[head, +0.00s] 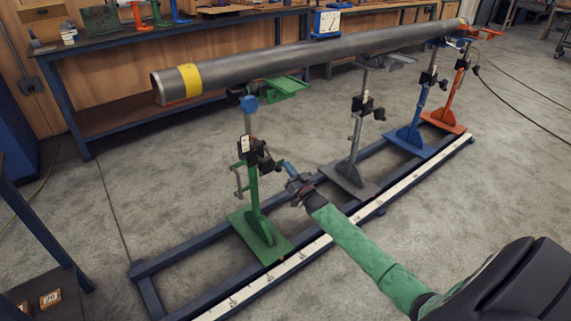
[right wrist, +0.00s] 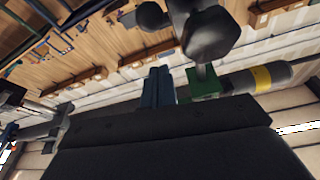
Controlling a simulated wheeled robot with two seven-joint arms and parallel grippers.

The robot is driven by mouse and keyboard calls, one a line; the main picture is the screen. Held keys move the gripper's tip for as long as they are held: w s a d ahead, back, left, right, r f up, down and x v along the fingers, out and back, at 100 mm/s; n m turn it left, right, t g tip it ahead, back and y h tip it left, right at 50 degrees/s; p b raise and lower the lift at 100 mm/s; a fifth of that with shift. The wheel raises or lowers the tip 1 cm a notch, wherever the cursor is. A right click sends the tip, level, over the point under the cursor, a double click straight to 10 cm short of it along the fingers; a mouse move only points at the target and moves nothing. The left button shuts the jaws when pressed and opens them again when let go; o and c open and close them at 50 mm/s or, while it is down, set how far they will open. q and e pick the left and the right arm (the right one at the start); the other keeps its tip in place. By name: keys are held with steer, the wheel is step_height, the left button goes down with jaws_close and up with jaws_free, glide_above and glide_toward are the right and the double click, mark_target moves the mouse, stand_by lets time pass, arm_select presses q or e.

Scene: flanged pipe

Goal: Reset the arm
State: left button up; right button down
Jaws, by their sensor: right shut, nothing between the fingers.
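My right arm comes in from the lower right of the head view in a green sleeve. My right gripper (head: 291,172) is shut and empty, just right of the green pipe stand (head: 262,225) and below the pipe. In the right wrist view its blue fingers (right wrist: 158,88) are together. The long grey pipe (head: 310,55) with a yellow band lies across the stands; its banded end (right wrist: 262,78) also shows in the right wrist view. My left gripper is not in view.
A grey stand (head: 347,172), a blue stand (head: 410,137) and an orange stand (head: 446,118) follow along a blue floor frame with a white scale strip (head: 300,256). A workbench (head: 100,45) runs along the back wall. The concrete floor at front right is partly clear.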

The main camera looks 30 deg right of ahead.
steer(key=v, duration=0.6)
steer(key=shift+f, duration=0.15)
